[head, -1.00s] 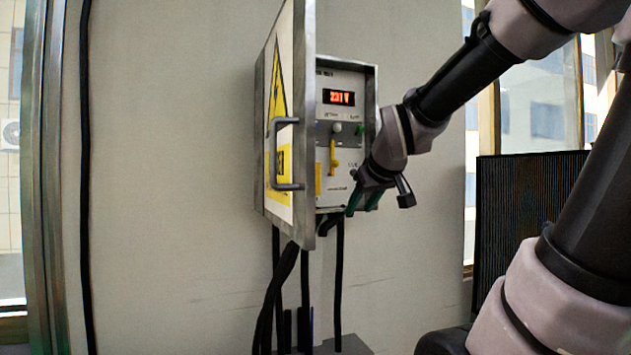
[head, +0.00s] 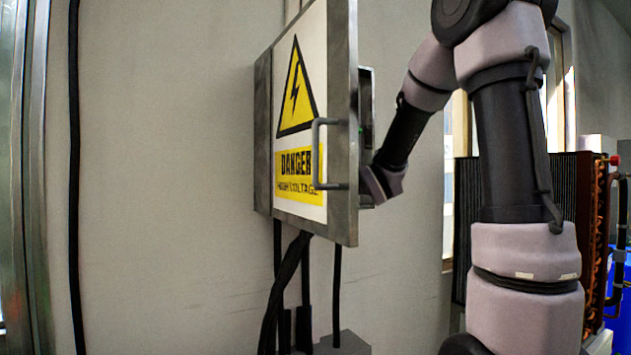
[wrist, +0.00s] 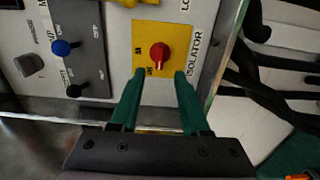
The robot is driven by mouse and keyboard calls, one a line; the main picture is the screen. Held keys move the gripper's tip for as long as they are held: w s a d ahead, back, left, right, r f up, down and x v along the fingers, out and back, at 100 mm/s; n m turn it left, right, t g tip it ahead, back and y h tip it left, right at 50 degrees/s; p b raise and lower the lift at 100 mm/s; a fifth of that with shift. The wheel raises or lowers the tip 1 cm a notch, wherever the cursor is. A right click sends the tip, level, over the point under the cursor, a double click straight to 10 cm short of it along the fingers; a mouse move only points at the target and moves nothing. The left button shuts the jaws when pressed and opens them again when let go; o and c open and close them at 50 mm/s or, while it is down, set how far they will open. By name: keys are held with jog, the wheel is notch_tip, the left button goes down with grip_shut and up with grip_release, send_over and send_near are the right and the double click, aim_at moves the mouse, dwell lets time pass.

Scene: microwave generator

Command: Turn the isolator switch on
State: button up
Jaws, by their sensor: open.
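The isolator switch is a red rotary knob (wrist: 159,54) on a yellow plate (wrist: 143,38), with ISOLATOR printed beside it in the wrist view. My gripper (wrist: 159,74) is open, its two green fingers pointing at the plate. The fingertips lie just below the knob in the picture, one to each side, with nothing between them. I cannot tell whether they touch the plate. In the head view, the open cabinet door (head: 342,100) hides the knob and my fingers; my wrist shows at the door's right edge.
A grey strip (wrist: 75,25) with blue and black knobs lies left of the isolator plate. A metal cabinet edge (wrist: 232,50) and dark cables (wrist: 262,75) are to its right. The door has a handle (head: 318,150). A finned radiator (head: 585,220) stands at the right.

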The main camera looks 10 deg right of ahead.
jog(key=x, duration=0.7)
jog(key=shift+f, duration=0.1)
grip_shut()
